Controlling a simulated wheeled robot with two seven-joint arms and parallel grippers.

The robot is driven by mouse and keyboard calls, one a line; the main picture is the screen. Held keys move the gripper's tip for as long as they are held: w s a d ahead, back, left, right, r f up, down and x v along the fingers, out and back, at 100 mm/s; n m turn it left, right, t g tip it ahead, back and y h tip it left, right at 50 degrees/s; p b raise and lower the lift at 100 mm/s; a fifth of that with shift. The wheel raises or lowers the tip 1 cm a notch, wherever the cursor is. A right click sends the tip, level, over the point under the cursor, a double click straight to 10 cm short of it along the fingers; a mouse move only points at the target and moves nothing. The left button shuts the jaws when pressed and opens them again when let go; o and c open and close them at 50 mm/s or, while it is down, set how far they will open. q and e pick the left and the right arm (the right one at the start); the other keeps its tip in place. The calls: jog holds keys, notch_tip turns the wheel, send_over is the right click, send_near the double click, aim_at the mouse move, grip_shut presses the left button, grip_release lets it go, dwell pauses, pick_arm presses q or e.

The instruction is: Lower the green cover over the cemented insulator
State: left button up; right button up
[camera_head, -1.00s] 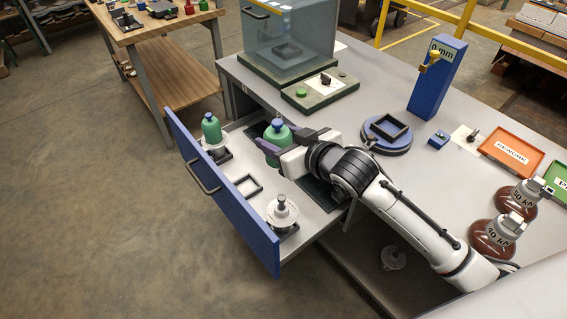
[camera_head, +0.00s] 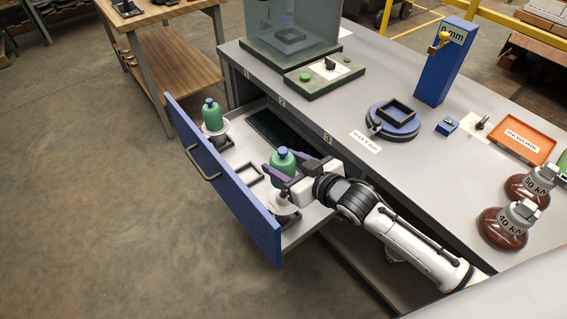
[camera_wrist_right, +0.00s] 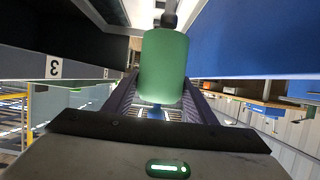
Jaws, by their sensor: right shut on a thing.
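My right gripper (camera_head: 284,166) is shut on a green cover (camera_head: 282,163) with a blue knob on top. The cover is upright above the white insulator (camera_head: 284,208) at the near end of the open drawer. The insulator's grey pin shows just under the cover's lower edge, and the white disc lies clear below. In the right wrist view, upside down, the green cover (camera_wrist_right: 164,62) sits between the purple fingers, with a dark pin (camera_wrist_right: 169,20) at its lower rim. I cannot tell whether the pin is inside the cover. My left gripper is not in view.
A second green cover (camera_head: 212,117) stands on another insulator at the drawer's far end. A black square frame (camera_head: 249,175) and a dark pad (camera_head: 272,131) lie in the drawer. The blue drawer front (camera_head: 225,190) and the bench edge (camera_head: 310,122) flank the arm.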

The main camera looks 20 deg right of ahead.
jog(key=shift+f+b, duration=0.7)
jog(key=shift+f, duration=0.85)
notch_tip(320, 180, down, 2)
jog(key=shift+b, duration=0.6)
notch_tip(320, 180, down, 2)
jog(key=shift+b, duration=0.6)
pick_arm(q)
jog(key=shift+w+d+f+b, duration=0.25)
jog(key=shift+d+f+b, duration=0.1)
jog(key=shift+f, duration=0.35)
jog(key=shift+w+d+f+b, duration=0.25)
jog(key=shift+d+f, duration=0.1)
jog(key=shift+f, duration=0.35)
pick_arm(e)
jog(key=shift+f, duration=0.9)
jog(key=o, duration=1.1)
